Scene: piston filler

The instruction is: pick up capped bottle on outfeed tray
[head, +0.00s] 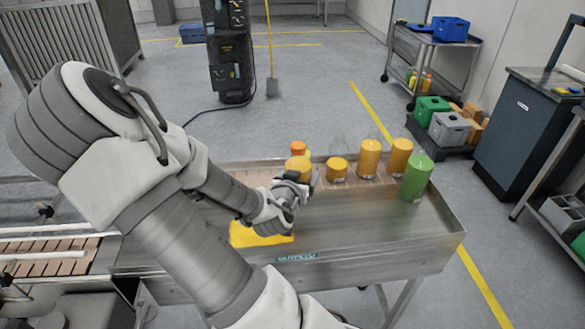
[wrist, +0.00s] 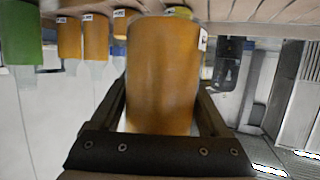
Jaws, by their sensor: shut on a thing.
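The outfeed tray (head: 380,247) is a shiny metal trough with a raised rim. Several orange bottles and a green bottle (head: 416,178) stand along its far side. My gripper (head: 300,186) is at the left of this row, shut on an orange bottle (head: 298,168). In the wrist view that bottle (wrist: 163,75) fills the middle between the two fingers, with a small white label at its edge. Its cap is not clear in either view.
Orange bottles (head: 369,160) stand right of my gripper, with a short one (head: 337,170) nearest. A yellow cloth-like item (head: 262,235) lies on the tray below my wrist. A slatted conveyor (head: 45,262) is at left. The tray's right front is bare.

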